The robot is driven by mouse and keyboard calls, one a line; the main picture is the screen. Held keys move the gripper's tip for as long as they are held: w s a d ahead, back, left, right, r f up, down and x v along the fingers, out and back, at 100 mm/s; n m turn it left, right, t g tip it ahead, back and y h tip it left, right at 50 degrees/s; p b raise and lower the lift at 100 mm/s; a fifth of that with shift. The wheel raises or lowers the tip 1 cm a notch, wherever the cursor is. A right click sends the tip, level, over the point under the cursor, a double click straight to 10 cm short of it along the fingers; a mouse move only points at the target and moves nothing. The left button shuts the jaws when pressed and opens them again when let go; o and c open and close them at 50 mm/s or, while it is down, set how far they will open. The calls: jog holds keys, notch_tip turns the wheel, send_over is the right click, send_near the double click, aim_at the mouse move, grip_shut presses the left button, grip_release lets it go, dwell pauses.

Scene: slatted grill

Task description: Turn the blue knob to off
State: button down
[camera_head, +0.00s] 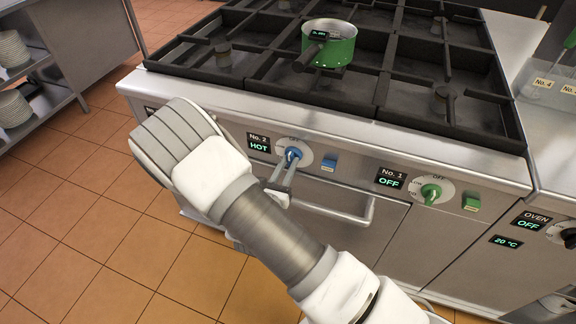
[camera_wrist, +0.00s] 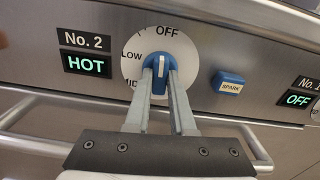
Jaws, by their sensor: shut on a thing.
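The blue knob (camera_wrist: 160,76) sits on a round white dial below the label "OFF", with "LOW" and "MID" on its left. The knob's white pointer line stands nearly upright, towards "OFF". My gripper (camera_wrist: 161,82) is shut on the knob, one finger on each side. In the head view the blue knob (camera_head: 293,154) shows on the stove's front panel, with my gripper (camera_head: 288,166) reaching it from below. The No. 2 display (camera_wrist: 87,63) beside it reads "HOT".
A blue spark button (camera_wrist: 228,83) is right of the knob. A green knob (camera_head: 431,192) with its display (camera_head: 389,181) reading "OFF" is further right. A handle bar (camera_head: 335,212) runs below the panel. A green pot (camera_head: 329,45) stands on the black grates above.

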jog(key=shift+m, duration=0.6)
jog(key=c, duration=0.8)
grip_release()
jog(key=shift+o, duration=0.2)
jog(key=p+v, duration=0.1)
jog(key=v, duration=1.6)
jog(key=shift+s, duration=0.2)
jog(key=shift+a, duration=0.1)
